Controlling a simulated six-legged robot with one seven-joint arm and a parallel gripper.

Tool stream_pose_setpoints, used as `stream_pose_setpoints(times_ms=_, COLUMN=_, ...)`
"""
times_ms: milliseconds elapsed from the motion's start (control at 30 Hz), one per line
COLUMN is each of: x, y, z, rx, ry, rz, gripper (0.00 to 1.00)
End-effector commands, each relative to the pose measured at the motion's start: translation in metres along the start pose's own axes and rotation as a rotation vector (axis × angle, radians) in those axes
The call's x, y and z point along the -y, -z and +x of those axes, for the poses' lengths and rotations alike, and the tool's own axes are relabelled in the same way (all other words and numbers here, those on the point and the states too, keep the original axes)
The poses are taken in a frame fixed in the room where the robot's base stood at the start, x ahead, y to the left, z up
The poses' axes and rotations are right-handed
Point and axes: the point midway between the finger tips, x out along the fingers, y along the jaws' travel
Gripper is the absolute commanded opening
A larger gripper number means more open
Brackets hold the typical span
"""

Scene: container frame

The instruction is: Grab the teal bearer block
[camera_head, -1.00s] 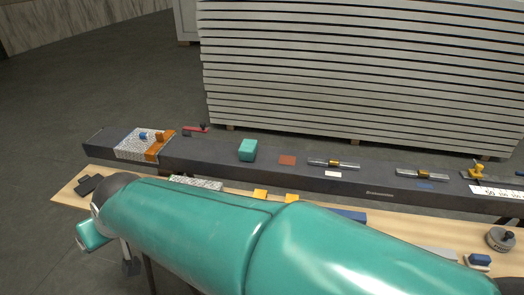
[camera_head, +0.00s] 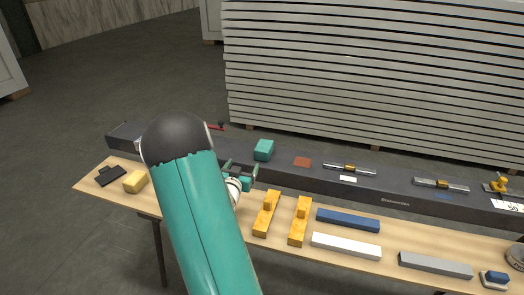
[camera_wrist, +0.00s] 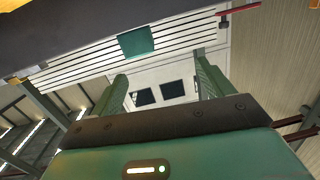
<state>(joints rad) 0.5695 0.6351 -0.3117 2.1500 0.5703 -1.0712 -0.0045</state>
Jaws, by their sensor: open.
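The teal bearer block (camera_head: 264,150) sits on top of the long dark beam (camera_head: 390,194), left of a flat red-brown piece. In the wrist view the block (camera_wrist: 136,42) shows near the top, beyond the fingertips and left of the middle between them. My gripper (camera_head: 243,170) is open and empty, just in front of and slightly left of the block in the head view. In the wrist view its two fingers (camera_wrist: 160,72) stand wide apart, with nothing between them. The block and fingers look apart.
Yellow blocks (camera_head: 267,214), a blue bar (camera_head: 347,220), a white bar (camera_head: 345,246) and a grey bar (camera_head: 435,265) lie on the wooden bench. Metal rods with brass parts (camera_head: 350,169) lie on the beam right of the block. Stacked pale panels (camera_head: 380,70) stand behind.

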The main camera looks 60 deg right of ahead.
Motion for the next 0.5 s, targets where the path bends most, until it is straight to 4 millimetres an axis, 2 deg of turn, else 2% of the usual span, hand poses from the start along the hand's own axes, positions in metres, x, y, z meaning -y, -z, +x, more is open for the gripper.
stream_pose_setpoints(times_ms=33, x=-0.014, y=-0.006, z=0.006, rx=-0.028, ry=-0.03, rz=-0.016, gripper=0.8)
stream_pose_setpoints(times_ms=167, x=-0.031, y=-0.008, z=0.013, rx=-0.078, ry=-0.068, rz=-0.035, gripper=0.8)
stream_pose_setpoints(times_ms=267, x=-0.034, y=-0.007, z=0.022, rx=-0.087, ry=-0.073, rz=-0.038, gripper=0.8)
stream_pose_setpoints(times_ms=500, x=-0.036, y=-0.003, z=0.066, rx=-0.087, ry=-0.07, rz=-0.036, gripper=0.8)
